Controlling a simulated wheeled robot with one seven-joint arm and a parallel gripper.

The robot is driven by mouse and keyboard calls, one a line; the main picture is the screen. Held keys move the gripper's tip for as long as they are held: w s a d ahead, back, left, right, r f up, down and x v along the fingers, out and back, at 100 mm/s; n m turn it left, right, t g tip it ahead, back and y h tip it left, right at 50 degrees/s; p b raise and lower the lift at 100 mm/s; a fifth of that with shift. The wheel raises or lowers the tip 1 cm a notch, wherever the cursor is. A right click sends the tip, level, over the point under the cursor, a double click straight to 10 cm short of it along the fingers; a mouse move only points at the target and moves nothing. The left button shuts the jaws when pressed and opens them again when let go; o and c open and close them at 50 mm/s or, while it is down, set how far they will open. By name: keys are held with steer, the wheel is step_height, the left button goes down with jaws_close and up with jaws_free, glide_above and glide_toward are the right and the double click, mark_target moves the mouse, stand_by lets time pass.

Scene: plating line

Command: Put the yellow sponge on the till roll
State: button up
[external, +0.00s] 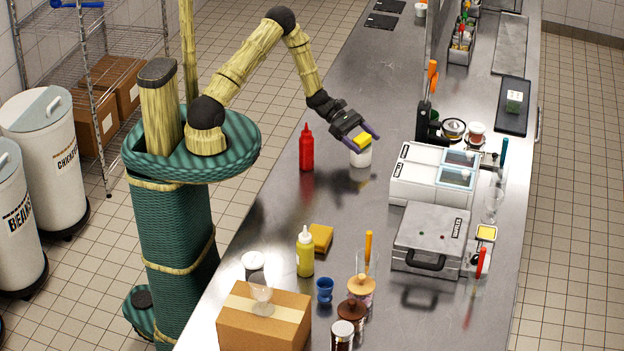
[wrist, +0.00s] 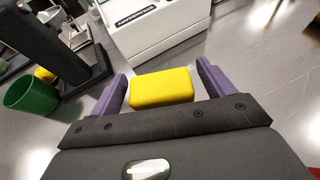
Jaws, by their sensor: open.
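The yellow sponge (external: 364,140) appears to rest on top of the white till roll (external: 361,158), which stands on the steel counter. In the wrist view the sponge (wrist: 162,88) lies between the two purple fingers, with a small gap at each side. My gripper (external: 366,136) is open around the sponge; its fingers also show in the wrist view (wrist: 161,72). The till roll is hidden in the wrist view. I cannot tell how squarely the sponge sits on it.
A red squeeze bottle (external: 306,150) stands left of the till roll. A darker yellow block (external: 320,238), a mustard bottle (external: 305,254) and a cardboard box (external: 262,318) are nearer the front. Counter behind the roll is clear.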

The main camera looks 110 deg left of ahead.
steer(key=shift+r, duration=0.2)
steer(key=shift+s+a, duration=0.2)
steer(key=shift+s, duration=0.05)
steer(key=b+v, duration=0.2)
steer(key=v, duration=0.9)
steer(key=shift+r, duration=0.25)
steer(key=shift+s+r, duration=0.1)
steer(key=shift+s, duration=0.05)
